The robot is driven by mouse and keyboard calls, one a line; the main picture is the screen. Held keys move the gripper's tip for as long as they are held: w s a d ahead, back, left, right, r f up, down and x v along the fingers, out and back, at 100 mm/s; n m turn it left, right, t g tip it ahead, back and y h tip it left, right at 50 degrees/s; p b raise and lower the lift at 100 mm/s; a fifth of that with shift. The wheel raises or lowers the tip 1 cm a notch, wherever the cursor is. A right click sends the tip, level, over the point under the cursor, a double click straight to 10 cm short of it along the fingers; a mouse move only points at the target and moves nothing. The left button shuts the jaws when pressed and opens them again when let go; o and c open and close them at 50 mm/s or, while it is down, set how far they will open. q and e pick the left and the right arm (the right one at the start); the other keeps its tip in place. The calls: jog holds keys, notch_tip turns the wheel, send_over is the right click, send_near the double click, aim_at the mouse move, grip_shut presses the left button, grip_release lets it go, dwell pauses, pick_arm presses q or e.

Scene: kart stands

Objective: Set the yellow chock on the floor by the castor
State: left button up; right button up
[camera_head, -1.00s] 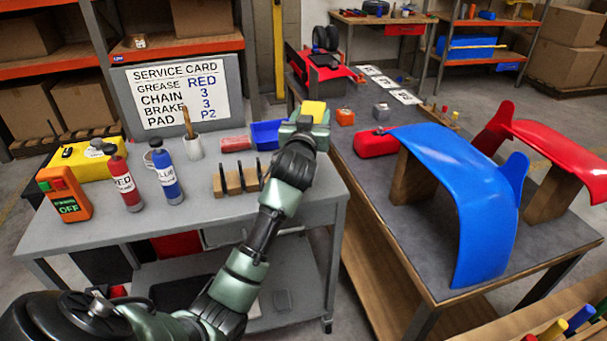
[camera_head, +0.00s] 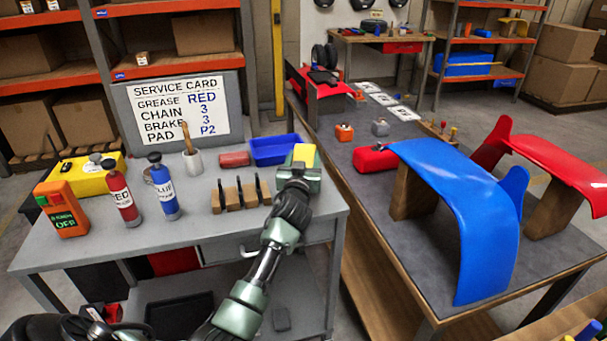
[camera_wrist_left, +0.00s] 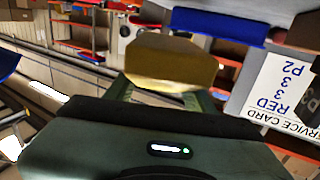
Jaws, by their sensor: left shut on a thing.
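The yellow chock (camera_head: 304,154) is held in the jaws of my left gripper (camera_head: 300,168), above the right end of the grey cart (camera_head: 235,212). The left wrist view shows the chock (camera_wrist_left: 170,62) up close between the fingers. The gripper is shut on it, well above the floor. The cart's right front leg (camera_head: 336,265) runs down toward the bottom of the picture. I cannot make out a castor at its foot in the current view. My right gripper is not in view.
On the cart stand a blue bin (camera_head: 275,150), a slotted wooden block (camera_head: 240,196), red and blue bottles and an orange device (camera_head: 62,209). To the right, a long bench (camera_head: 445,250) carries blue and red fenders. A narrow floor gap lies between cart and bench.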

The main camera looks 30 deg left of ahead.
pick_arm(q)
notch_tip(320, 180, down, 4)
jog(key=shift+f+b, duration=0.2)
jog(key=shift+b, duration=0.3)
jog(key=o, duration=1.3)
jog(key=shift+f, duration=0.1)
jog(key=o, duration=0.4)
jog(key=shift+c, duration=0.2)
